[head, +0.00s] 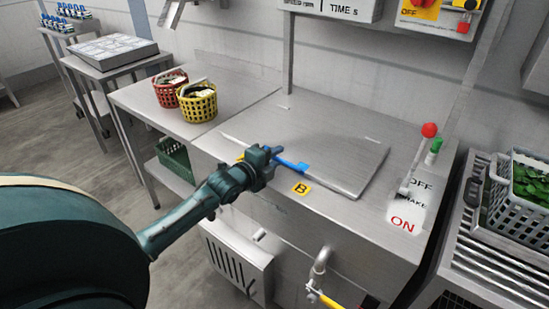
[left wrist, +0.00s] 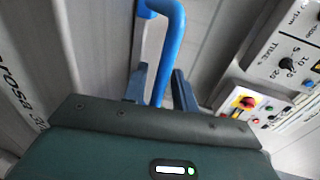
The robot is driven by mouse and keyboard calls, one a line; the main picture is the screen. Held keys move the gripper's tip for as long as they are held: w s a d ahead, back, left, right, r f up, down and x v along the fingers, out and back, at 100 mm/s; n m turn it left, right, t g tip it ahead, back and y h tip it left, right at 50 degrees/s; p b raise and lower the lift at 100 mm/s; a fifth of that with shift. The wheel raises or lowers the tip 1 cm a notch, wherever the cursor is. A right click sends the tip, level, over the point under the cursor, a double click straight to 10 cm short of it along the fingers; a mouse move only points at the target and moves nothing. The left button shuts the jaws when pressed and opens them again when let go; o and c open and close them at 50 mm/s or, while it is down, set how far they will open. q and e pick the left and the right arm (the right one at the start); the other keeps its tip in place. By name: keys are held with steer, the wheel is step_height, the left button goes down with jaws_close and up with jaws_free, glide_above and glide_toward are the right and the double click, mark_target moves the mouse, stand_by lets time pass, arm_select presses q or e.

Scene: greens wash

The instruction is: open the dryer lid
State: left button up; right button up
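The dryer lid (head: 345,160) is a flat square metal plate lying level on the metal dryer top, so it looks closed. A blue handle (head: 291,164) is at its front left edge, and a yellow label marked B is beside it. My left gripper (head: 270,164) is at the left end of this handle. In the left wrist view, the blue handle (left wrist: 168,50) runs down between the two fingers of my left gripper (left wrist: 160,88). The fingers look apart, with a little room around the bar. Their contact with it is not clear. My right gripper is not in view.
A red basket (head: 170,88) and a yellow basket (head: 197,102) stand on the counter to the left. A red-knobbed lever (head: 417,160) stands at the right by the ON/OFF labels. A grey crate of greens (head: 517,198) is at far right. A control panel hangs above.

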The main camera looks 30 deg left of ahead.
arm_select(q)
jaws_close()
steer(key=shift+r, duration=0.1)
stand_by(0.3)
